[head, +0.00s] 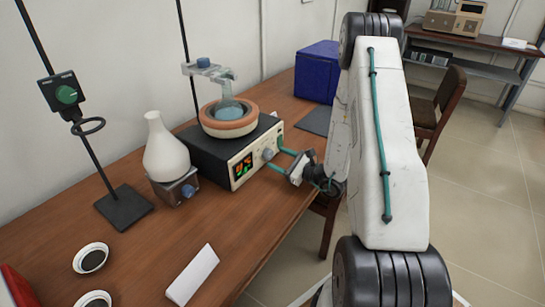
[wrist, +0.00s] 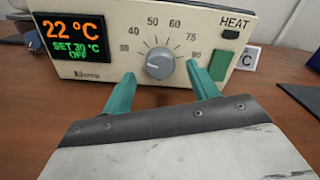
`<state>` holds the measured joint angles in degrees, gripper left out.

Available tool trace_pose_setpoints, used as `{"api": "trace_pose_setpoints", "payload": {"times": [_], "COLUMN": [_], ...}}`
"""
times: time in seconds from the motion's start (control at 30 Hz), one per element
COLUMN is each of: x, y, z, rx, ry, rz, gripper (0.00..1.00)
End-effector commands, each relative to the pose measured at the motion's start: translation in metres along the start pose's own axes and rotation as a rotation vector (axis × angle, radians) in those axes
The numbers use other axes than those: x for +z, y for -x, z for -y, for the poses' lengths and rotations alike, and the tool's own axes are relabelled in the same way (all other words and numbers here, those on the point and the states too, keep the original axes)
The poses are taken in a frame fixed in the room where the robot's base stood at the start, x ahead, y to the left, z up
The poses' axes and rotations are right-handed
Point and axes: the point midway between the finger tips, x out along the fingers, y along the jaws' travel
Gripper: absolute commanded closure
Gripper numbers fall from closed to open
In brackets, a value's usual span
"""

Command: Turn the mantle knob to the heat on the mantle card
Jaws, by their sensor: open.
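The mantle control box (head: 222,152) stands on the wooden table, with a round heating mantle (head: 229,120) holding a glass flask on top. Its grey knob (wrist: 160,63) sits in the middle of a dial marked from 30 to 90. A pale mark on the knob seems to point left, toward 30. The display (wrist: 73,38) reads 22 °C, SET 30 °C, OFF. My gripper (wrist: 161,70) is open, its teal fingers on either side of the knob, just in front of the panel; contact cannot be told. A white card (head: 192,274) lies at the table front, its text unreadable.
A green HEAT switch (wrist: 221,65) is right of the knob, close to my right finger. A white flask (head: 165,148) on a small base, a stand (head: 124,207) and a blue box (head: 317,71) are also on the table.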

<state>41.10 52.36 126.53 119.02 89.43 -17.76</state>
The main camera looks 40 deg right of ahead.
Motion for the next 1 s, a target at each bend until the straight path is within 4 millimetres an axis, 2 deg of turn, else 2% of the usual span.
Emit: {"api": "trace_pose_setpoints", "payload": {"times": [0.03,0.2,0.53,0.57,0.7,0.73,1.0], "x": [0.001,0.001,0.001,0.001,0.001,0.001,0.001], "y": [-0.009,-0.027,-0.033,-0.033,-0.032,-0.032,-0.032], "z": [-0.001,-0.001,-0.001,-0.001,-0.001,-0.001,0.0], "rx": [0.003,0.002,0.001,0.001,0.001,0.001,0.001], "ry": [0.001,0.001,0.0,0.0,0.0,0.0,-0.016], "rz": [0.002,0.002,0.001,0.001,0.001,0.001,0.001], "gripper": [0.41,0.41,0.41,0.44,0.82,0.86,0.85]}}
